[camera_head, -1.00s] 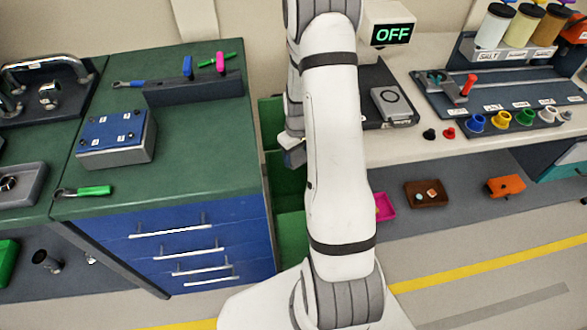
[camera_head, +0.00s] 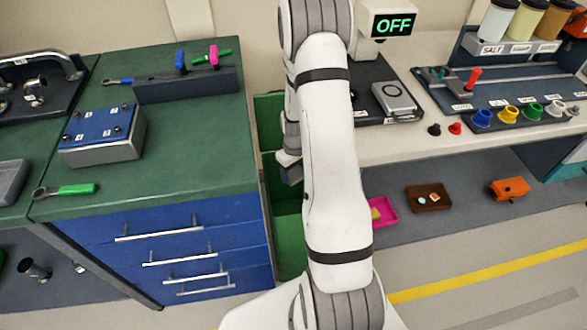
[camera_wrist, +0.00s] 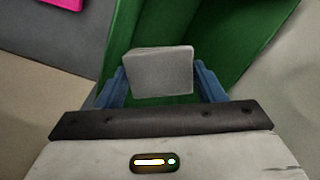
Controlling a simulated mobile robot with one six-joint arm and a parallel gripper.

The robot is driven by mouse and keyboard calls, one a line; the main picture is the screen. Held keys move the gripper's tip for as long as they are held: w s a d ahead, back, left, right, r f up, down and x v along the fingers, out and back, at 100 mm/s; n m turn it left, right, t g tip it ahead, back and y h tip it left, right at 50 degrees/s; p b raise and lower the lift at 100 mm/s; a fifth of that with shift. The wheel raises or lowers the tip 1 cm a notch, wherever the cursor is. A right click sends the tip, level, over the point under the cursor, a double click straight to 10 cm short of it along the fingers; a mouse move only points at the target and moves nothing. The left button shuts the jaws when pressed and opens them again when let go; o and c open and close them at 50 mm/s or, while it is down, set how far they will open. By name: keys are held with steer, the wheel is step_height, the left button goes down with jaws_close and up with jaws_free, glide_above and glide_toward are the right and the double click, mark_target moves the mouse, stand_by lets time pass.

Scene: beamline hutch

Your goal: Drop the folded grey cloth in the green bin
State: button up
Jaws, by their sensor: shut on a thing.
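The folded grey cloth (camera_wrist: 158,72) is a small grey block in the wrist view, held between the two blue fingers of my gripper (camera_wrist: 160,85). My gripper is shut on it. Behind and below the cloth is the green bin (camera_wrist: 237,35), whose walls and floor fill the middle of the wrist view. In the head view the green bin (camera_head: 288,245) stands between the blue drawer cabinet and the pale bench, partly hidden by my arm. There my gripper (camera_head: 291,172) is mostly hidden behind my arm, over the bin, and the cloth cannot be made out.
The green-topped blue cabinet (camera_head: 190,245) stands close to the bin's left. The pale bench (camera_head: 440,135) is to the right, with a grey shelf below holding a magenta tray (camera_head: 383,213), a brown tray (camera_head: 428,198) and an orange object (camera_head: 510,188).

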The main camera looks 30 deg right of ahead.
mark_target(295, 173)
steer(key=o, duration=1.1)
steer(key=shift+r, duration=0.1)
step_height(295, 173, up, 8)
steer(key=shift+f+p, duration=0.15)
steer(key=shift+p, duration=0.15)
